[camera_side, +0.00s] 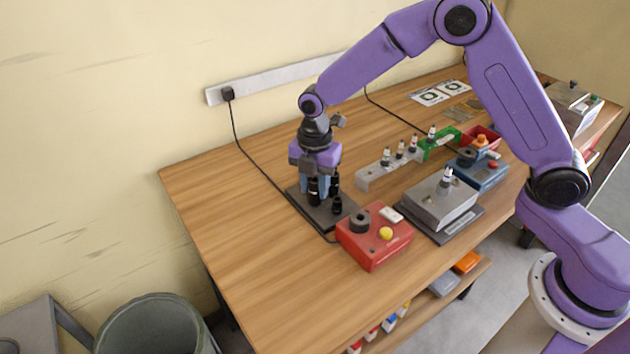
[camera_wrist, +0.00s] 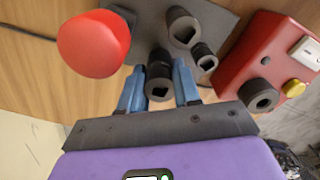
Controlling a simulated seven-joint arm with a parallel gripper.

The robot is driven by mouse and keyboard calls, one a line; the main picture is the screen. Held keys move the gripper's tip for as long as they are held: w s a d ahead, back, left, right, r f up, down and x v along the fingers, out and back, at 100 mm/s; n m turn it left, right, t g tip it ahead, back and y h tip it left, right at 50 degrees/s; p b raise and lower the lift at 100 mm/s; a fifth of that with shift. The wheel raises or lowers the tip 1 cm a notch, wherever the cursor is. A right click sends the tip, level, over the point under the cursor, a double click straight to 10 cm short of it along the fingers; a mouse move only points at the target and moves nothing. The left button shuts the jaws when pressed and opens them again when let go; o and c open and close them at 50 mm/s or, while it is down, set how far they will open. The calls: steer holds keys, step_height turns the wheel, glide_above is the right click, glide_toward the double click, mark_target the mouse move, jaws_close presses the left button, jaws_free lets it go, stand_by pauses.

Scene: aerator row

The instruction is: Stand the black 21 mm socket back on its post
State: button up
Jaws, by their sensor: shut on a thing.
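My gripper (camera_side: 317,186) is over the dark socket plate (camera_side: 305,203), pointing down, with its blue fingers shut on a black socket (camera_wrist: 159,82). In the wrist view the held socket shows its square opening between the fingertips. Two other black sockets, a larger one (camera_wrist: 183,27) and a smaller one (camera_wrist: 204,56), stand on the plate beside it. No size marking is readable. The held socket's lower end and any post under it are hidden, so I cannot tell whether it touches the plate.
A large red rounded thing (camera_wrist: 93,44) is close to the fingers in the wrist view. A red box (camera_side: 375,240) with a black knob and yellow button stands right of the plate. A grey block (camera_side: 437,206) stands farther right. The table's front left is clear.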

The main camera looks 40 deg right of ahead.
steer(key=shift+f, duration=0.4)
steer(key=o, duration=1.1)
steer(key=shift+o, duration=0.2)
step_height(320, 180, up, 7)
steer(key=shift+f, duration=0.1)
